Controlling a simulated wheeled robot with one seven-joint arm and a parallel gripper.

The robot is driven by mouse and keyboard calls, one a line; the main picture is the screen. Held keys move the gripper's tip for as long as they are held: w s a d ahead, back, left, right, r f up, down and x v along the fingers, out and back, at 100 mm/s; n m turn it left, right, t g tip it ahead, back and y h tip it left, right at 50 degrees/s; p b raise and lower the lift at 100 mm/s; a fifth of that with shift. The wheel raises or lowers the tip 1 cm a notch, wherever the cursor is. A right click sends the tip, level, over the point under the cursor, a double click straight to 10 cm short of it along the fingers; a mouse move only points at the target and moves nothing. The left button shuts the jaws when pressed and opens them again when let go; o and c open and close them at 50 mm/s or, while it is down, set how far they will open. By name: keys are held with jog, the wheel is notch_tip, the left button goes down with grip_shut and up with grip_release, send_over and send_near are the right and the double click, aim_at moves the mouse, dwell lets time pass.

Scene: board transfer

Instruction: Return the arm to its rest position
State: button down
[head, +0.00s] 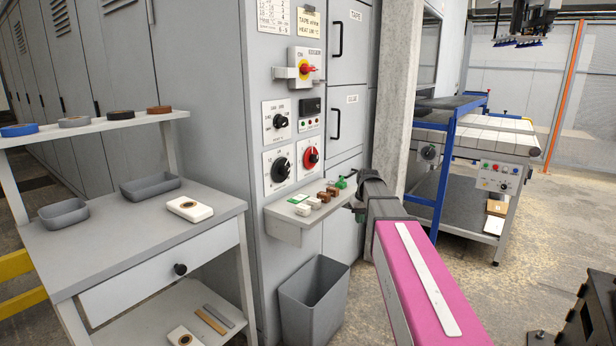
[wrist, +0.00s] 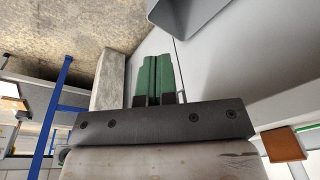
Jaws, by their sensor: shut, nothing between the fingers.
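My arm, with a pink cover, reaches in from the lower right of the head view. My gripper (head: 341,183) is at its far end, beside the right end of a small grey shelf (head: 287,229) on the cabinet. In the wrist view the two green fingers of my gripper (wrist: 155,62) lie side by side, shut, with nothing held. A brown block (wrist: 285,145) shows at the lower right of the wrist view, apart from the fingers.
Several small white and brown pieces lie on the shelf. A grey bin (head: 313,300) stands below it. A side table (head: 135,235) with trays stands at left. A concrete pillar (head: 400,100) and a blue-framed rack (head: 441,175) stand behind my arm. Open floor lies at right.

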jog(key=s+f+m, duration=0.1)
jog(key=s+f, duration=0.8)
jog(key=s, duration=0.4)
jog(key=s+a+f+m+g+h, duration=0.1)
jog(key=s+f, duration=0.8)
jog(key=s, duration=0.3)
jog(key=shift+s, duration=0.4)
